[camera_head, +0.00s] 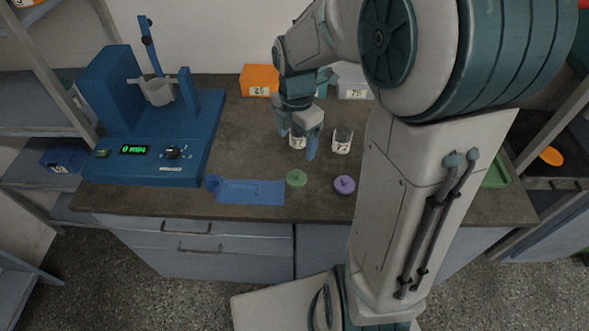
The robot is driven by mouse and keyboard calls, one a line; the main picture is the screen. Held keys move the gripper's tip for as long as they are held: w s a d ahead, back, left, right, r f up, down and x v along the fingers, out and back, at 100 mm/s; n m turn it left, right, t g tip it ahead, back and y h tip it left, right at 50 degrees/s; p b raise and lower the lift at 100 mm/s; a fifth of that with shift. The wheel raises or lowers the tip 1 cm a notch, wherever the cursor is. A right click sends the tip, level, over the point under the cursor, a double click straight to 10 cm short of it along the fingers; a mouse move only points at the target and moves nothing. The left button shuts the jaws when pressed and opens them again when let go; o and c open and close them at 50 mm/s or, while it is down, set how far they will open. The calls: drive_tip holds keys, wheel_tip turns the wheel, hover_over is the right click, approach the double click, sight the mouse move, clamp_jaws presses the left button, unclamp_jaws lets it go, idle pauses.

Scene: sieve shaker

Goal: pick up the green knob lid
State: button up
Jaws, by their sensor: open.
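The green knob lid (297,178) is a small round disc lying on the dark countertop (240,135) near its front edge. It sits between a blue mat and a purple knob lid (344,185). My gripper (298,150) is open and points down above the counter, behind the green lid in the picture. A small labelled cup (297,142) shows between or behind its fingers; I cannot tell which. The gripper does not appear to touch the green lid.
A blue sieve shaker (130,120) stands at the left. A blue mat (250,192) lies at the front. A clear cup (342,142) labelled 72 stands right of my gripper. An orange bin (259,80) and a grey bin (353,82) stand at the back.

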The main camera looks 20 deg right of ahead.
hover_over(297, 173)
drive_tip(key=f, duration=0.8)
drive_tip(key=shift+s+a+f+b, duration=0.1)
drive_tip(key=shift+a+f+b, duration=0.1)
drive_tip(key=shift+f+b, duration=0.1)
drive_tip(key=shift+w+d+f, duration=0.1)
drive_tip(key=shift+f, duration=1.25)
drive_tip(key=shift+w+d+f, duration=0.1)
drive_tip(key=shift+f, duration=1.25)
drive_tip(key=c, duration=1.1)
